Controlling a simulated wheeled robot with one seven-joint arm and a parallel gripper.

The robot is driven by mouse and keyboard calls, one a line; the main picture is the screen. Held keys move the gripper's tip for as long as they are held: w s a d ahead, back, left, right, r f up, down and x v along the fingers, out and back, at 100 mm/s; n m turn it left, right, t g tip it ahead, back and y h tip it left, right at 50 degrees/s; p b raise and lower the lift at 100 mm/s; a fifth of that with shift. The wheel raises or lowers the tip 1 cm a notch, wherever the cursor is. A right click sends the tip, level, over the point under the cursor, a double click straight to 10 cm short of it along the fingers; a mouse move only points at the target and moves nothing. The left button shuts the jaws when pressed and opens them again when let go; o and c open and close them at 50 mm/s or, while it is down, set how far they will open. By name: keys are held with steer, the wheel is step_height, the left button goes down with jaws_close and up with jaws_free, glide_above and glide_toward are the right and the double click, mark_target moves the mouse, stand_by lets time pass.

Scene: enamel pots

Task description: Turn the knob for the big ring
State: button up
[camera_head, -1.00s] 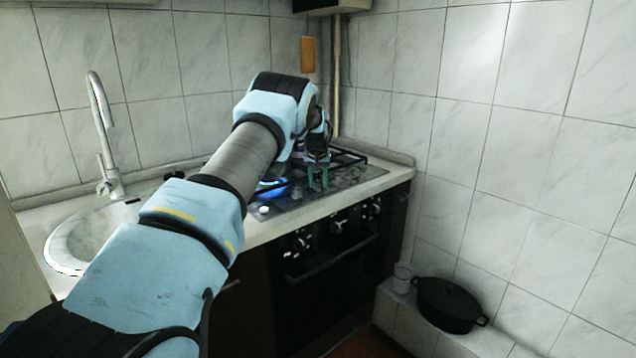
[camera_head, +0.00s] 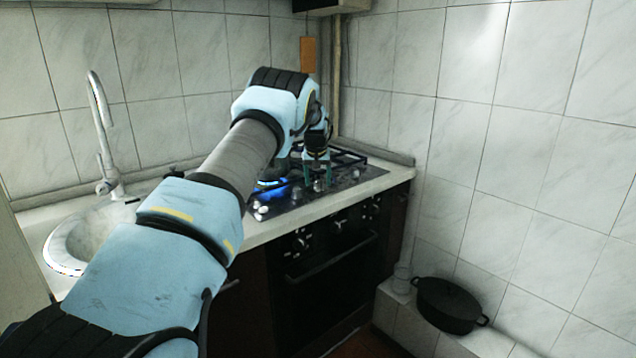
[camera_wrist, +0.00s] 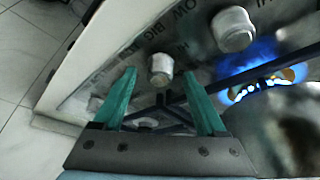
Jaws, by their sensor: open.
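The black gas hob (camera_head: 345,183) is set in the counter, with a row of pale round knobs along its front edge. In the wrist view one knob (camera_wrist: 162,70) lies in line with the gap between my fingertips, beyond them. Another knob (camera_wrist: 233,28) is to its upper right. Lettering that includes "BIG" (camera_wrist: 155,42) is printed near these two knobs, but I cannot tell which it labels. A blue flame (camera_wrist: 262,60) burns beside them. My gripper (camera_wrist: 160,75) is open and empty, with teal fingers apart. It also shows over the hob's front part in the head view (camera_head: 319,180).
A sink (camera_head: 75,245) with a tall tap (camera_head: 103,140) is left of the hob. The oven (camera_head: 325,265) is below. A black pot (camera_head: 449,303) and a pale cup (camera_head: 402,277) stand on the low tiled ledge at right. Tiled walls close off the back and right.

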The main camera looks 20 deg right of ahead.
steer(key=b+v, duration=0.2)
steer(key=v, duration=0.8)
steer(key=shift+b, duration=0.3)
steer(key=shift+d, duration=0.1)
